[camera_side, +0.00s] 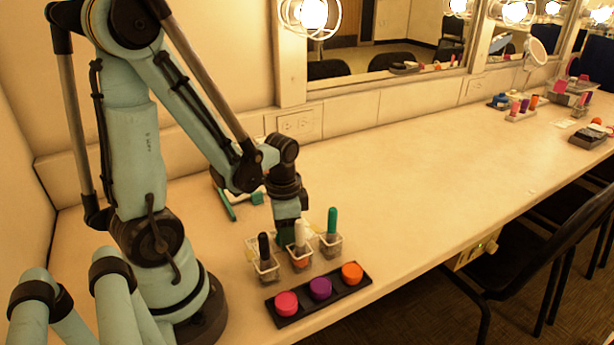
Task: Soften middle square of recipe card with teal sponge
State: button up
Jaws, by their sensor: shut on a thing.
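My gripper (287,226) points down over the counter, behind the row of clear cups. It is shut on a dark teal block (286,239) that looks like the teal sponge. The block's lower end is hidden behind the cups, so I cannot tell whether it touches anything. Pale yellowish patches (253,242) show beside the gripper behind the cups and may be the recipe card. Its squares cannot be made out from here.
In front, a black tray (304,306) holds pink, purple and orange pots. A green stand (227,206) is behind.

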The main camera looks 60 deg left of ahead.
jog(key=shift+d+f, duration=0.1)
jog(key=shift+d, duration=0.6)
jog(key=shift+c, duration=0.7)
jog(key=shift+a, duration=1.95)
jog(key=shift+d, duration=1.9)
jog(key=shift+a+r, duration=0.2)
jog(key=shift+a, duration=0.3)
jog(key=shift+a+f, duration=0.2)
jog(key=shift+a, duration=1.25)
jog(key=shift+s+d, duration=0.1)
jog(key=shift+d, duration=2.1)
jog(key=shift+c, duration=0.2)
jog(key=shift+a+r, duration=0.1)
jog(key=shift+r, duration=3.5)
